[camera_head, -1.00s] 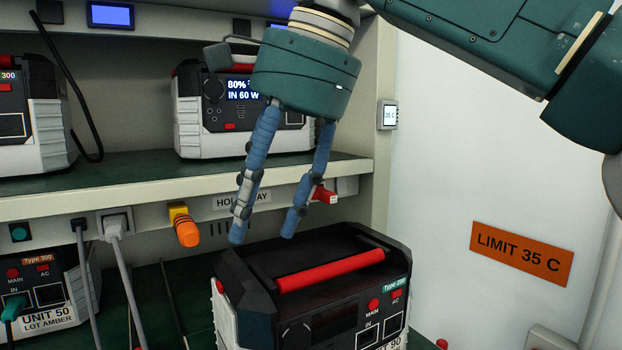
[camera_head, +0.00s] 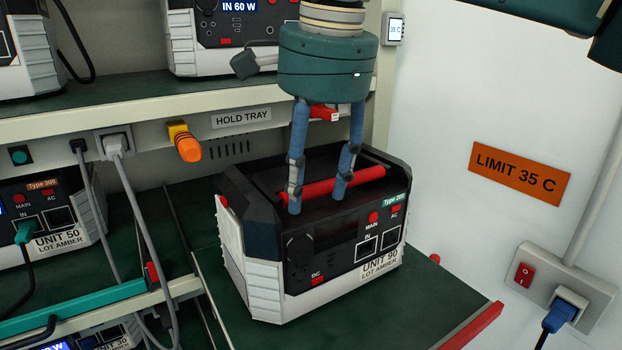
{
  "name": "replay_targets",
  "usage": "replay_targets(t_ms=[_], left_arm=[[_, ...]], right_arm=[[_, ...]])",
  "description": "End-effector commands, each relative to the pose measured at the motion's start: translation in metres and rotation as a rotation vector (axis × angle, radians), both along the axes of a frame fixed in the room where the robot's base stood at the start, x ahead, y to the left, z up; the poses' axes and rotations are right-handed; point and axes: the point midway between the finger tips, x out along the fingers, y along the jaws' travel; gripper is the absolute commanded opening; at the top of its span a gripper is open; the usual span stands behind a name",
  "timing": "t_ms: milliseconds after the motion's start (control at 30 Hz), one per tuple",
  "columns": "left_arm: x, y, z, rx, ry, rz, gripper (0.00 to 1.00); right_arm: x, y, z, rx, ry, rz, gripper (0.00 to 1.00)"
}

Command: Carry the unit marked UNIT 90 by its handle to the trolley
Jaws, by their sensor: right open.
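The unit marked UNIT 90 (camera_head: 330,258) is a black and white box with a Type 200 label and a red bar handle (camera_head: 362,182) along its top. It stands on a dark green tray (camera_head: 410,310) under the HOLD TRAY label. My right gripper (camera_head: 315,210) comes down from above with two blue fingers apart. Its fingertips are at the handle's height and overlap it in the picture; I cannot tell whether they touch it. The fingers hide parts of the handle. My left gripper and the trolley are not in view.
UNIT 50 (camera_head: 50,222) stands at left with a green plug in it. Grey cables (camera_head: 135,210) hang left of the tray. A shelf (camera_head: 130,120) with other units runs above. A wall socket (camera_head: 560,290) with a red switch is at right.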

Motion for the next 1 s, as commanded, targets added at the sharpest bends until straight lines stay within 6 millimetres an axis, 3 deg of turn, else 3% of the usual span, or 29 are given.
replay_targets(t_ms=[367,600,633,667,733,1000], left_arm=[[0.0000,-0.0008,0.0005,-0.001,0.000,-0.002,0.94],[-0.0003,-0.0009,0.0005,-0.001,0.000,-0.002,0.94],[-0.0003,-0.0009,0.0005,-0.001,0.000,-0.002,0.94],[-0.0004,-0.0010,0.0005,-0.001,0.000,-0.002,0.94],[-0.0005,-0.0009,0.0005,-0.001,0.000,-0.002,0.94],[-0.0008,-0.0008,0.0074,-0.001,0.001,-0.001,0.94]], right_arm=[[0.0010,0.0005,-0.0060,0.001,0.001,-0.001,0.48],[0.0008,0.0006,-0.0057,0.001,0.001,0.000,0.01],[0.0008,0.0006,-0.0057,0.001,0.001,0.000,0.00],[0.0008,0.0007,-0.0057,0.001,0.001,0.000,0.22],[0.0008,0.0007,-0.0056,0.001,0.001,0.000,0.11],[0.0011,0.0012,0.0004,0.001,0.001,0.001,0.11]])
